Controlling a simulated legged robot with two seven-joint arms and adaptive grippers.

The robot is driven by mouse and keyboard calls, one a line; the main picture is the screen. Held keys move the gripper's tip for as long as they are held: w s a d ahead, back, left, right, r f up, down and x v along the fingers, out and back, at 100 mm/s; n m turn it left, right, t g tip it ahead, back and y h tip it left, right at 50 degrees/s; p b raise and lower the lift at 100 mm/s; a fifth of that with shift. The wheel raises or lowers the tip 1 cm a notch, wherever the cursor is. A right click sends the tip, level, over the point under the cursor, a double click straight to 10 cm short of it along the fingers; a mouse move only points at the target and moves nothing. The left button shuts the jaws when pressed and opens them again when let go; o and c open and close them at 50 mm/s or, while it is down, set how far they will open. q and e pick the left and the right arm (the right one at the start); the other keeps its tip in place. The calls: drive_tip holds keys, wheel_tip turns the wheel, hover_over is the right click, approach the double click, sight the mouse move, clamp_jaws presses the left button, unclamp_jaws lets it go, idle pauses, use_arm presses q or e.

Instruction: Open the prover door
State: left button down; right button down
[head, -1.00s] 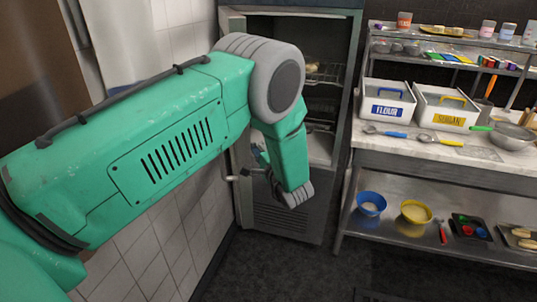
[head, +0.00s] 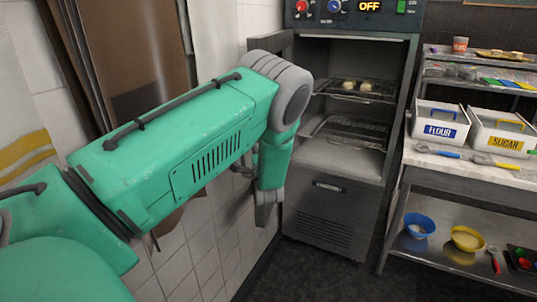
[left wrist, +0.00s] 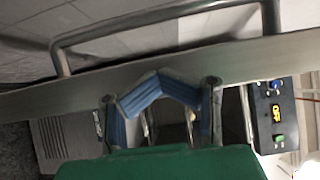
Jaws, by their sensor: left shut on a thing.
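The prover (head: 350,48) is a grey cabinet with its front open, in the middle right of the head view. Its door (head: 284,44) stands swung out to the left, mostly hidden behind my left arm. In the left wrist view the door (left wrist: 60,97) crosses as a grey band, with its bar handle (left wrist: 170,14) on the far side. My left gripper (head: 265,212) is beside the door, below my green arm. Its blue-padded fingers (left wrist: 163,112) are at the door's near side, shut on the door; the exact contact is unclear. My right gripper is out of view.
Racks with dough pieces (head: 364,86) show inside the prover. A control panel (head: 350,12) reading OFF is on top. A steel table (head: 412,178) with flour (head: 440,125) and sugar (head: 500,136) bins stands right. A tiled wall (head: 175,255) is on the left.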

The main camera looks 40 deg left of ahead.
use_arm(q)
drive_tip(key=v, duration=1.1)
drive_tip(key=shift+s+a+f, duration=0.15)
drive_tip(key=shift+s+a, duration=0.05)
drive_tip(key=shift+s, duration=0.2)
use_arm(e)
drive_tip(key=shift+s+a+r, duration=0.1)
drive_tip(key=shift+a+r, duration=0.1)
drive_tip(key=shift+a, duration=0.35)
